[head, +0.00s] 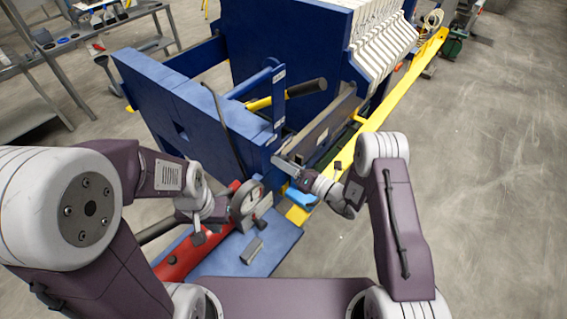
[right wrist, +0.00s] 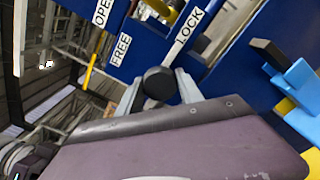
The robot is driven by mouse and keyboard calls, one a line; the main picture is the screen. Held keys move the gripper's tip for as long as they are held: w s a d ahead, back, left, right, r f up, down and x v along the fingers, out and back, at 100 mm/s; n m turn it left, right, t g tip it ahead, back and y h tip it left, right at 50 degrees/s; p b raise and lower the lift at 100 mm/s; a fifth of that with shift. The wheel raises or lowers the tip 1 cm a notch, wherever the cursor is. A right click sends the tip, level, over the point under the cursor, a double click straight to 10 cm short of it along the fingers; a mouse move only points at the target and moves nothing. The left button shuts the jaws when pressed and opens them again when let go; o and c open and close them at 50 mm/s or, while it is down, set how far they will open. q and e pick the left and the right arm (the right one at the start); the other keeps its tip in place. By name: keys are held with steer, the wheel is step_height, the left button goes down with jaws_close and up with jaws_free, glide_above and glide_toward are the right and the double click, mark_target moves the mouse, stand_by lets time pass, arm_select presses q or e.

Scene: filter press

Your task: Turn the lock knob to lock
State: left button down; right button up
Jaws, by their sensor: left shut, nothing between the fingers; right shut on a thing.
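The lock knob (right wrist: 159,82) is a round black knob on a metal stem, in the right wrist view. It sits below the white FREE label (right wrist: 120,49) and LOCK label (right wrist: 189,27) on the blue press frame. My right gripper (right wrist: 160,90) is shut on the knob, one grey finger on each side. In the head view my right gripper (head: 283,163) is at the front corner of the blue frame, and I cannot make out the knob there. My left gripper (head: 198,232) is shut and empty, left of a round gauge (head: 247,203).
A light blue handle (head: 300,197) is just below my right gripper. A black-tipped yellow lever (head: 305,88) sticks out above. A red cylinder (head: 190,257) lies near my left gripper. A yellow rail (head: 385,110) runs along the press. The floor on the right is clear.

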steer(key=shift+r, duration=0.15)
steer(key=o, duration=1.4)
steer(key=shift+s+d+f, duration=0.1)
steer(key=shift+d+f, duration=0.1)
steer(key=shift+d, duration=0.1)
steer(key=b+v, duration=0.3)
steer(key=v, duration=0.5)
steer(key=shift+s+d+r, duration=0.1)
steer(key=shift+s+d, duration=0.05)
steer(key=shift+s, duration=0.05)
